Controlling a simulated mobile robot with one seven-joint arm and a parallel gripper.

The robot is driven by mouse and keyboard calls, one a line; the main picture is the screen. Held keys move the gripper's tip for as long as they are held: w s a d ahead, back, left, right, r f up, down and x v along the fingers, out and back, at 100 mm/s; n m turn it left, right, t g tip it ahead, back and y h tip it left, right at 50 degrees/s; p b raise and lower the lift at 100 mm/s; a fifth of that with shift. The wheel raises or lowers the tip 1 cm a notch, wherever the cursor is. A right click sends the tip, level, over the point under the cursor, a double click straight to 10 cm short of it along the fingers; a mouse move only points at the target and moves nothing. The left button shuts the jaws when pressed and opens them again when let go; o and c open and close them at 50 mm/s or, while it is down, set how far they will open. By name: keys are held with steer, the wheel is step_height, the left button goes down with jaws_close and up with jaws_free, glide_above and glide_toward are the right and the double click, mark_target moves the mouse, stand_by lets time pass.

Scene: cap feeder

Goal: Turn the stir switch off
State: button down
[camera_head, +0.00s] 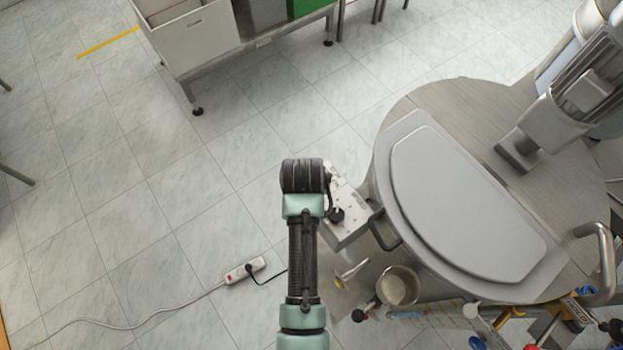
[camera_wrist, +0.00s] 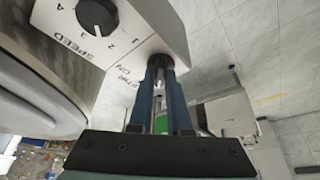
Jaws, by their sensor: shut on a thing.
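A light grey control box (camera_head: 350,222) is fixed to the side of the round vessel, and it also fills the upper left of the wrist view (camera_wrist: 60,45). It carries a black speed knob (camera_wrist: 97,14) with a numbered dial. Beside it, near the lettering STIR and ON, is the small dark stir switch (camera_wrist: 160,61) at the box's edge. My gripper (camera_wrist: 160,68) is shut on the stir switch, one finger on either side. The fingers hide most of the switch, so its exact setting cannot be told. In the head view my own arm covers the fingertips.
The large round vessel with a grey lid (camera_head: 460,200) stands at the right, with a black handle (camera_head: 383,232) close to the box. A metal cup (camera_head: 398,287) sits below it. A power strip (camera_head: 245,270) lies on the floor. The floor to the left is mostly clear.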

steer(key=c, duration=0.9)
jaws_free()
steer(key=shift+o, duration=0.2)
steer(key=shift+r, duration=0.1)
steer(key=b+v, duration=0.1)
steer(key=v, duration=1.2)
